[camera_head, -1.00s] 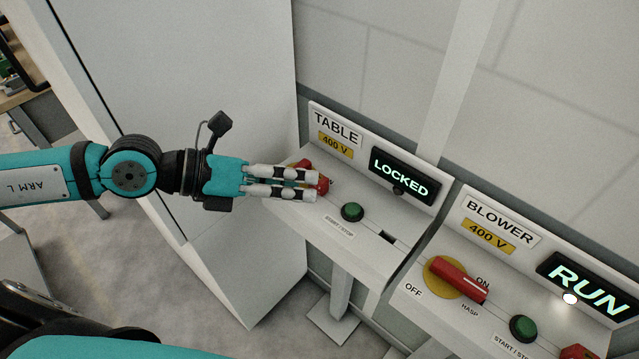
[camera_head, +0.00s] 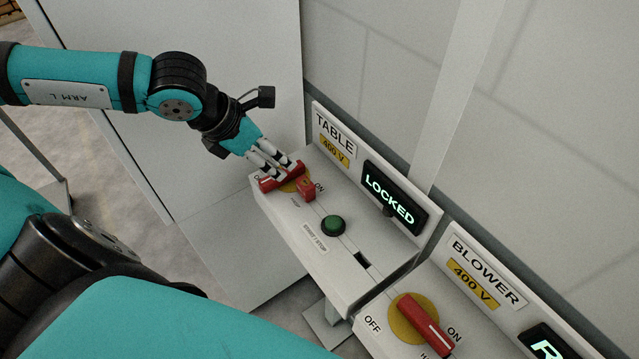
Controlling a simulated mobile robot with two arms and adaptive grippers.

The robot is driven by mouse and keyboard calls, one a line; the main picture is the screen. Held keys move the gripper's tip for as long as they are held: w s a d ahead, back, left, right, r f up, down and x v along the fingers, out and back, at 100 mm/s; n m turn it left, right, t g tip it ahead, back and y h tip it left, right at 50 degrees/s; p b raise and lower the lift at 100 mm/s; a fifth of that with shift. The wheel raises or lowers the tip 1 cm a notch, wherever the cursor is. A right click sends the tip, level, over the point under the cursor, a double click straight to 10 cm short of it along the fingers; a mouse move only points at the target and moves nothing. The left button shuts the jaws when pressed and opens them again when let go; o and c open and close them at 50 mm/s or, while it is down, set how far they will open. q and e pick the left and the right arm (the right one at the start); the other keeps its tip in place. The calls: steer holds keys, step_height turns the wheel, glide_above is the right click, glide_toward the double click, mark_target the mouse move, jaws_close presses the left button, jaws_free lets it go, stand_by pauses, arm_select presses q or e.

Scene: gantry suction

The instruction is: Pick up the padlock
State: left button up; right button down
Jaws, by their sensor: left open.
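A small red padlock (camera_head: 306,189) sits on the sloping TABLE panel (camera_head: 290,228), at the right side of the yellow plate of the red rotary handle (camera_head: 279,179). The handle points towards OFF. My left gripper (camera_head: 283,170) is open, and its pale fingers come in from the upper left. They overlap the handle in view, just up and left of the padlock. I cannot tell whether the fingers touch the handle. The padlock's body is in plain sight, but its shackle is not clear. My right gripper is not in view.
A lit LOCKED display (camera_head: 388,197) stands on the upright back of the panel. A green button (camera_head: 333,226) and a dark slot (camera_head: 362,260) lie right of the padlock. The BLOWER panel's red handle (camera_head: 427,325) is at lower right. A tall grey cabinet (camera_head: 215,60) stands behind my left arm.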

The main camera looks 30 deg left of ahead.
mark_target(304, 183)
arm_select(q)
steer(key=x, duration=0.4)
steer(key=b+x, duration=0.1)
steer(key=x, duration=0.4)
steer(key=shift+s+a+f, duration=0.1)
steer(key=shift+a+f, duration=0.1)
steer(key=shift+f, duration=0.05)
steer(key=shift+x, duration=0.85)
steer(key=x, duration=0.2)
steer(key=b+x, duration=0.1)
steer(key=shift+s+d+f, duration=0.1)
steer(key=shift+d+f, duration=0.1)
steer(key=shift+f, duration=0.2)
steer(key=shift+w+f, duration=0.3)
steer(key=shift+f, duration=0.1)
steer(key=shift+s+r, duration=0.1)
steer(key=c, duration=1)
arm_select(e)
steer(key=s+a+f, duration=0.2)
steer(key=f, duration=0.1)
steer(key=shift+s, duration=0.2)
